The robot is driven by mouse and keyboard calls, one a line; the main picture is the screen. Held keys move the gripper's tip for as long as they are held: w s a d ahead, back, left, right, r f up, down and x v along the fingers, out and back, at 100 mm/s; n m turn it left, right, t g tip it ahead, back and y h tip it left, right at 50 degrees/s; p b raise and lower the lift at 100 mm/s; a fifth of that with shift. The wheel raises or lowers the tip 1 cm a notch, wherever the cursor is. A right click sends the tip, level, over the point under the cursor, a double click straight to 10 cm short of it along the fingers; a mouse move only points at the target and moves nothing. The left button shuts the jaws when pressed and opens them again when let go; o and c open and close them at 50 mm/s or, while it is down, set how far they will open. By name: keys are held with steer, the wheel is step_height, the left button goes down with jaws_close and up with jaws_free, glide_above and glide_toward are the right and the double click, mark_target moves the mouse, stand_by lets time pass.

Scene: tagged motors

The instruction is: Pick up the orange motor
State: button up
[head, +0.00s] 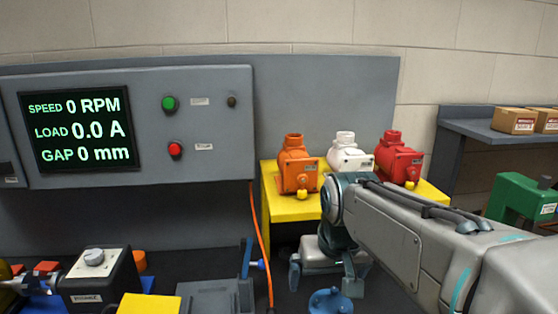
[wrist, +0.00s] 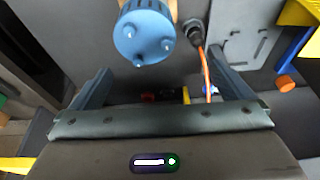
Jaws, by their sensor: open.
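The orange motor (head: 297,168) stands upright at the left end of a yellow stand (head: 283,208), with a tag on its side and a yellow knob low at its front. My gripper (head: 322,282) hangs below and in front of the stand in the head view, apart from the orange motor. Its two fingers are spread with nothing between them. In the wrist view my gripper (wrist: 160,82) also shows its fingers wide apart. I cannot make out the orange motor in the wrist view.
A white motor (head: 345,155) and a red motor (head: 396,160) stand right of the orange one. A blue round part (head: 330,302) lies below my gripper. An orange cable (head: 261,240) hangs left of the stand. A green machine (head: 520,200) is at right.

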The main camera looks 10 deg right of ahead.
steer(key=t+p, duration=0.1)
steer(key=p, duration=0.6)
glide_toward(297, 151)
steer(key=shift+s+d+r, duration=0.2)
steer(key=shift+s+r, duration=0.05)
steer(key=shift+s, duration=0.35)
steer(key=shift+w+f, duration=0.1)
steer(key=shift+w, duration=0.05)
steer(key=x, duration=0.7)
steer(key=shift+w+f+b, duration=0.2)
steer(key=shift+f+b, duration=0.1)
steer(key=shift+f, duration=0.05)
steer(key=shift+p+x, duration=0.6)
steer(key=shift+x, duration=2.15)
steer(key=shift+a, duration=0.2)
steer(key=c, duration=2)
steer(key=shift+w+r, duration=0.15)
steer(key=shift+r, duration=0.1)
steer(key=shift+c, duration=0.2)
